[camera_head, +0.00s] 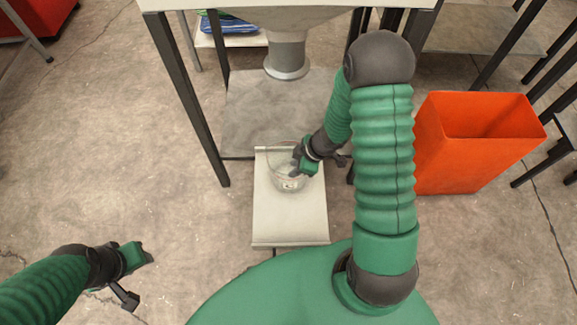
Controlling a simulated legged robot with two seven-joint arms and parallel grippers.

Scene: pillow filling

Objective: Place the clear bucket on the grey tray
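The clear bucket (285,183) is see-through and looks upright over the far half of the pale grey tray (290,225). It appears to rest on the tray, but its base is hard to make out against the pale surface. My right gripper (297,168) is at the bucket's right rim, overlapping it. Its fingertips are too small and dark to show whether they pinch the rim. My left gripper (146,258) is low at the left, above bare floor and far from the bucket. Its finger gap is not clear.
A funnel spout (287,55) hangs from the table frame behind the tray, above a grey lower shelf (255,110). Dark table legs (188,95) stand to the left. An orange bin (465,150) stands at the right. The floor at left is mostly clear.

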